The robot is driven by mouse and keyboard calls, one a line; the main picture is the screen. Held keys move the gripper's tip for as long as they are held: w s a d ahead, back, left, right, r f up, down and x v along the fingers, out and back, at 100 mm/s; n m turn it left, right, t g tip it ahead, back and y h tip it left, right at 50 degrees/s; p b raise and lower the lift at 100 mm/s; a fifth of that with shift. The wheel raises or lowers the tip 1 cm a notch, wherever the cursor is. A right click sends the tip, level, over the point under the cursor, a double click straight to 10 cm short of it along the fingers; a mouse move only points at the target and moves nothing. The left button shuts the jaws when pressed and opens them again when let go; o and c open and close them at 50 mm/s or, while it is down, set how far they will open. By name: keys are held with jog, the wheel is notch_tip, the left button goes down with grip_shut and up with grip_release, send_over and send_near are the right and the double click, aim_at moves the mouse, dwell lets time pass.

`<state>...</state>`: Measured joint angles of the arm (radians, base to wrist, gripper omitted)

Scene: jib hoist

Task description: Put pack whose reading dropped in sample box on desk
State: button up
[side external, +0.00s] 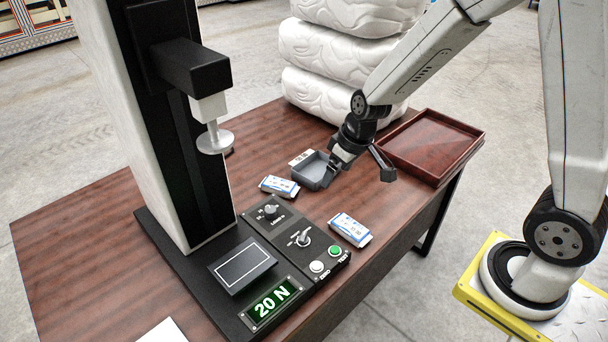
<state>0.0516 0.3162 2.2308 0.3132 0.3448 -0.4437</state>
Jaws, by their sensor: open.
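Two small white-and-blue packs lie on the wooden desk (95,215). One pack (280,186) is beside the grey box, and the other pack (350,230) is right of the control panel. A small open grey box (309,181) stands near the middle of the desk, with a white label behind it; its text is too small to read. I cannot tell whether this is the sample box. My gripper (361,168) is open just right of the grey box, with nothing seen between its fingers. The force tester's display (273,302) reads 20 N.
The tester's column and round press foot (215,142) stand at the left above an empty black plate (242,264). Its panel has knobs and white and green buttons. A reddish-brown tray (430,145) lies at the right edge. White stacked sacks (335,50) stand behind.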

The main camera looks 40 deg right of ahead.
jog(key=w+d+f+n+t+y, duration=0.15)
jog(key=w+f, duration=0.45)
jog(key=w, duration=0.6)
jog(key=n+t, duration=0.2)
send_near(280, 184)
jog(key=shift+w+a+f, duration=0.1)
jog(key=shift+w+f, duration=0.5)
jog(key=shift+w, duration=0.05)
jog(key=shift+x, duration=1.35)
jog(key=shift+a, duration=0.1)
jog(key=shift+g, duration=0.25)
jog(key=shift+x, duration=2.5)
jog(key=c, duration=1.2)
